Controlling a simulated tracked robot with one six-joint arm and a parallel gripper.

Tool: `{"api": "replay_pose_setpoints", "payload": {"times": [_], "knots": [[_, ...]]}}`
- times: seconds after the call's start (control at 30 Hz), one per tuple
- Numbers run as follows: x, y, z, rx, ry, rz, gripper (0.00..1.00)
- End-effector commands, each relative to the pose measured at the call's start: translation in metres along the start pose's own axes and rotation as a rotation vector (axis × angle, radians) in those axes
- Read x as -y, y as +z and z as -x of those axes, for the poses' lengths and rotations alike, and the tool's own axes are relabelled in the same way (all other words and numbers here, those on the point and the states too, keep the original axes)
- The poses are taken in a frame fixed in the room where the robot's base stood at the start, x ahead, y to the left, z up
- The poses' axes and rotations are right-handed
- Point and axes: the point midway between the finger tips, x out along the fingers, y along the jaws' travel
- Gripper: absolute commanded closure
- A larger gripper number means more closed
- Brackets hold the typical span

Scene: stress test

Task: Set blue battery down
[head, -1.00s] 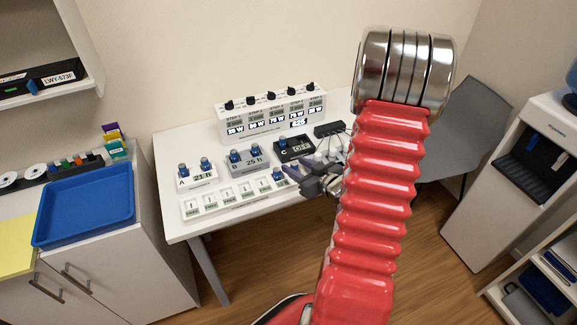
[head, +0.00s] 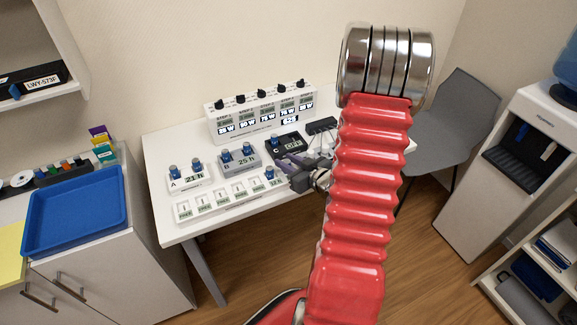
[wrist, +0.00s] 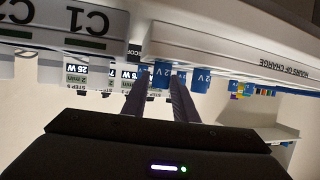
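My gripper (head: 288,161) is low over the right part of the white table (head: 197,229), just in front of the black charger C (head: 294,142). In the wrist view, which is upside down, its two dark fingers (wrist: 158,92) are apart, with a gap between them. In the head view, one blue battery (head: 275,141) stands in charger C. Another blue battery (head: 269,173) stands at the right end of the white slotted tray (head: 224,207).
Charger A (head: 187,183) and charger B (head: 240,161) hold blue batteries left of my gripper. A white panel with black knobs (head: 261,113) stands behind. A small black block (head: 322,125) is at the back right. A blue tray (head: 75,210) lies on the left cabinet.

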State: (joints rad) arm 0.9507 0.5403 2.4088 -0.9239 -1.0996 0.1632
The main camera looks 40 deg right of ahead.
Motion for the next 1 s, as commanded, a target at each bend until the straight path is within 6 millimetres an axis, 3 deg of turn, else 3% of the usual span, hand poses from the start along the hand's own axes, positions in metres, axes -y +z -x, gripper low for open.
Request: {"api": "replay_pose_setpoints", "payload": {"times": [0.37, 0.77, 1.0], "knots": [[0.001, 0.0, 0.0, 0.0, -0.001, 0.001, 1.0], [0.001, -0.003, 0.0, 0.0, -0.002, 0.002, 1.0], [0.001, -0.02, 0.006, -0.003, -0.003, 0.005, 1.0]]}}
